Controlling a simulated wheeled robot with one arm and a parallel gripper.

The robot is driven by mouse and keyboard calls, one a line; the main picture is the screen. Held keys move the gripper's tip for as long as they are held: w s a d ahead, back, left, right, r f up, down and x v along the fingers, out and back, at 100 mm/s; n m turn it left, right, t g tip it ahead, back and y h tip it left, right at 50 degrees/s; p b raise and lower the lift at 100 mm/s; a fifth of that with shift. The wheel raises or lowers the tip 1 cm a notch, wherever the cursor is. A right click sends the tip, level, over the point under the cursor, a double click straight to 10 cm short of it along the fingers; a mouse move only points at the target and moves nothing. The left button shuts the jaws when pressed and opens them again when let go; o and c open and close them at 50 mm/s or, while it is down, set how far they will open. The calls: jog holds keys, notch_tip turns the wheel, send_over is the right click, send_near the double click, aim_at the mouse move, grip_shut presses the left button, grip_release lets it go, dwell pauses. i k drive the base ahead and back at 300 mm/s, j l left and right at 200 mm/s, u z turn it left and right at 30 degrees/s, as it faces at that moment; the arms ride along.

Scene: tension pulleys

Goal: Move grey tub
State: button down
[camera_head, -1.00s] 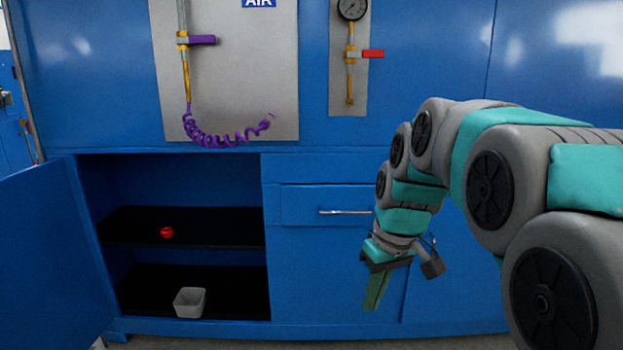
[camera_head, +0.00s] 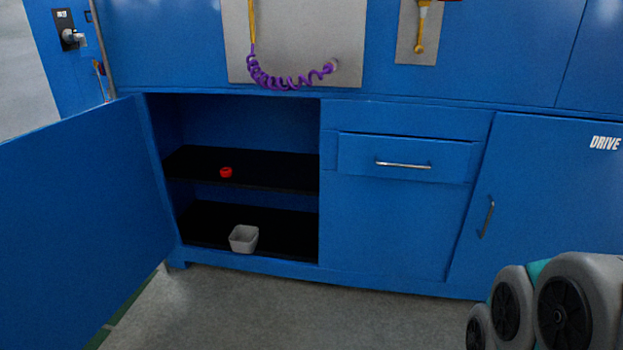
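The grey tub (camera_head: 243,239) is a small open-topped container. It sits upright on the bottom shelf of the open blue cabinet, at the front edge. Its inside is too small to tell. Part of my arm shows at the lower right corner, well to the right of the tub. My gripper is out of the picture.
The cabinet door (camera_head: 85,220) stands open on the left. A red ring-like part (camera_head: 226,172) lies on the upper black shelf (camera_head: 285,176). A closed drawer (camera_head: 402,158) and a closed door (camera_head: 540,205) are to the right. The grey floor (camera_head: 300,310) in front is clear.

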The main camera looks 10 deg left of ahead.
aim_at(243, 239)
jog(key=i+j+u, duration=0.1)
jog(key=i+j, duration=1.05)
jog(key=i, duration=0.25)
jog(key=k+u, duration=0.05)
